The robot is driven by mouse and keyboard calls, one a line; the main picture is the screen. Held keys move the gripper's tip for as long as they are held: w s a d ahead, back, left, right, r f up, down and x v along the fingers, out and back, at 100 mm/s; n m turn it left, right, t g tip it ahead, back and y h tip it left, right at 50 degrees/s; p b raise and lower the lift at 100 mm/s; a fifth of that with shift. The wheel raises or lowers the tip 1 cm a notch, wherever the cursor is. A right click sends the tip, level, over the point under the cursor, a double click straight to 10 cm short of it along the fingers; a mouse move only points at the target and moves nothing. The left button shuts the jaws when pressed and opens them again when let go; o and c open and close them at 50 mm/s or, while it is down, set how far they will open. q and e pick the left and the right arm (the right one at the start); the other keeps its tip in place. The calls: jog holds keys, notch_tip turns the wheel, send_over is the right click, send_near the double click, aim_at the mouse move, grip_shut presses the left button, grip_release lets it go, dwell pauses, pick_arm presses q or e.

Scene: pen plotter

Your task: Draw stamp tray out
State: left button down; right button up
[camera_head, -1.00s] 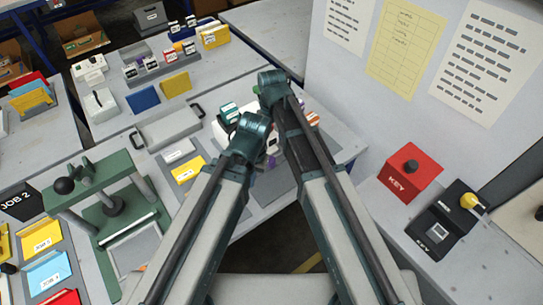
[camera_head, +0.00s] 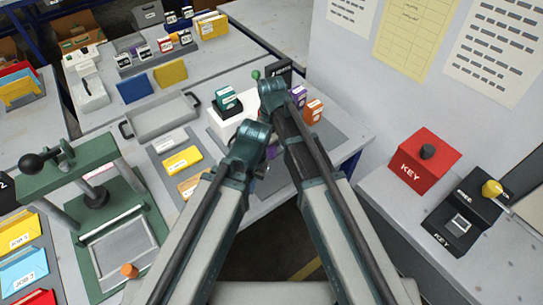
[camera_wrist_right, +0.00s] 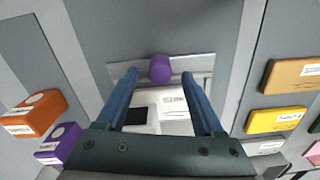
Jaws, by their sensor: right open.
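My right gripper (camera_wrist_right: 160,76) is open in the right wrist view, its two blue fingers apart. A purple knob (camera_wrist_right: 159,65) lies between the fingertips in that picture, against a pale grey front strip that I take for the stamp tray (camera_wrist_right: 203,65). I cannot tell whether the fingers touch it. A white unit (camera_wrist_right: 173,97) with a dark square shows between the fingers. My left gripper is not visible.
Orange (camera_head: 313,110) and purple (camera_head: 298,96) stamp blocks stand on one side of the unit, yellow cards (camera_head: 183,160) on the other. A green press (camera_head: 150,200) stands at left. A red key box (camera_head: 425,160) sits on the right bench, beside a wall.

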aim_at(272, 148)
pick_arm(q)
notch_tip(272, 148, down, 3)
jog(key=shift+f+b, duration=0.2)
jog(key=shift+b, duration=0.9)
pick_arm(e)
notch_tip(272, 148, down, 3)
jog(key=shift+f, duration=0.15)
grip_shut()
